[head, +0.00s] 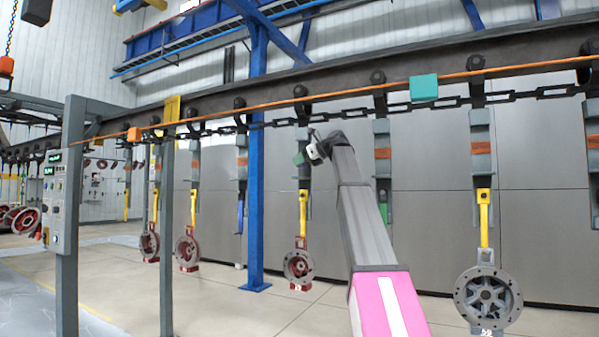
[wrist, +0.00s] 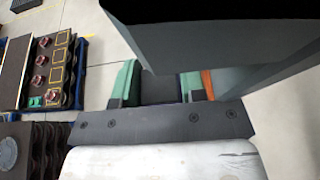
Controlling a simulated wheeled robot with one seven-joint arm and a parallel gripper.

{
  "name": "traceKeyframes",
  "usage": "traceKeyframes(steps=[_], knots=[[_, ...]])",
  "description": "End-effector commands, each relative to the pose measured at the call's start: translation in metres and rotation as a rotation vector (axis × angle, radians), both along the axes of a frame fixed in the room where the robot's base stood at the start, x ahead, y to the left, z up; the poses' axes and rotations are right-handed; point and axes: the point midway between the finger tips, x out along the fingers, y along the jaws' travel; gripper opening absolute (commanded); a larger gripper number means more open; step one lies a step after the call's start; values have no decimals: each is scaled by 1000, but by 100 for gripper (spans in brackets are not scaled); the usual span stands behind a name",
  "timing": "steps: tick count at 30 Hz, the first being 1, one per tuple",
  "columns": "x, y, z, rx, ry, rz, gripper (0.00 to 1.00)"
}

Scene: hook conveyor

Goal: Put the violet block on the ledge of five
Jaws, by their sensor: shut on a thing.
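My gripper (head: 308,153) is raised at the middle of the head view, by the upper part of a grey hanger with a yellow hook (head: 303,212). In the wrist view its green-tipped fingers (wrist: 158,88) stand apart with a dark grey thing between them; they are shut on it. I cannot tell whether that is the violet block, as no violet shows. A large dark beam-like part covers the upper right of the wrist view, close to the fingers. I cannot make out which ledge is the ledge of five.
A dark overhead rail (head: 350,75) with a chain carries several hangers. A teal block (head: 424,88) and an orange block (head: 134,134) sit along it. Round castings hang low, one at the right (head: 487,297). A blue post (head: 257,180) stands left of my arm. The floor is open.

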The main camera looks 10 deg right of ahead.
Motion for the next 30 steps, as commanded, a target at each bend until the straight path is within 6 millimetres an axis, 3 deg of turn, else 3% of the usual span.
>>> traceKeyframes(steps=[5, 14, 26, 27, 28, 30], knots=[[9, 4, -2, 0, 0, 1, 14], [8, 4, -35, 1, -1, 0, 14], [8, 4, -39, 1, -1, 0, 14], [9, 4, -39, 0, 0, 0, 51], [9, 4, -38, 0, 0, 0, 61], [9, 4, -38, 0, 0, 0, 63]])
